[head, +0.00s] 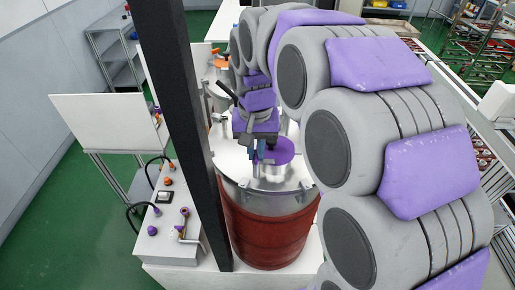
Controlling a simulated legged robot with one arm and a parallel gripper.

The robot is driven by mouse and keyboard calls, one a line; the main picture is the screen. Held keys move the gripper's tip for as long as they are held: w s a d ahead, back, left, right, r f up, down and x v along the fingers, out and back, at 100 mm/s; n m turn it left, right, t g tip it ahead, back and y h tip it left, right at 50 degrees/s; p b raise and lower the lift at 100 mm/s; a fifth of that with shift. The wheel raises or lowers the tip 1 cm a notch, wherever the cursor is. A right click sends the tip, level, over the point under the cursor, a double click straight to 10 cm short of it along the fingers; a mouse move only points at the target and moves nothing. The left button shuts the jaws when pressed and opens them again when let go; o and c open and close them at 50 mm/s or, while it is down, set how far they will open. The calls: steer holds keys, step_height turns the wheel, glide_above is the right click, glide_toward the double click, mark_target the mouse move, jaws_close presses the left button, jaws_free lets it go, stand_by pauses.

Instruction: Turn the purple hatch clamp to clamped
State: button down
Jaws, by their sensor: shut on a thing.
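The purple round hatch (282,149) sits on the metal lid (240,172) of a large dark-red drum (265,228). My gripper (260,160) reaches down from behind to the left edge of the hatch. It is shut on what appears to be the purple hatch clamp there. The jaws hide most of the clamp, so its angle cannot be told. My arm's large grey and purple links cover the right of the drum.
A dark upright post (180,120) stands just left of the drum. A white control box (162,235) with knobs and cables is left of it, below a blank white panel (110,120). Another metal vessel with an orange part (221,63) stands behind. Green floor (40,240) is clear at left.

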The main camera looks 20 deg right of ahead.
steer(key=n, duration=0.4)
steer(key=shift+s+a+n, duration=0.1)
steer(key=shift+a+n, duration=0.05)
steer(key=shift+n, duration=1.95)
steer(key=c, duration=1.3)
jaws_free()
steer(key=shift+s, duration=0.2)
steer(key=shift+c, duration=0.2)
steer(key=shift+o, duration=0.7)
steer(key=shift+w, duration=0.2)
